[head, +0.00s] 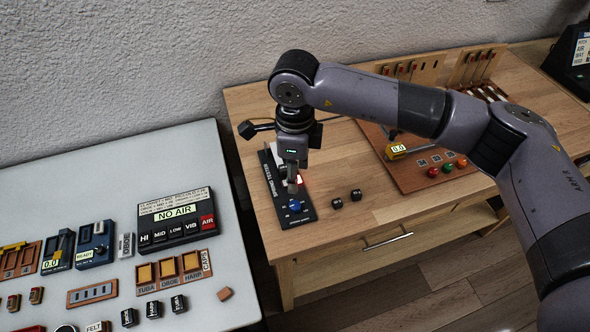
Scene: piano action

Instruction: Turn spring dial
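A narrow black panel with white lettering (299,217), partly readable as a spring label, lies near the left edge of the wooden table. A small blue knob (295,205) sits toward its near end. My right gripper (293,187) comes in from the right and points down over the panel, just behind the blue knob. Its fingers are small and dark here, so I cannot tell whether they are open or touch anything. The gripper and wrist hide part of the panel's middle. My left gripper is not in view.
A grey table (190,145) at left holds a NO AIR box (176,222) and several small parts. The table's front middle is clear.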

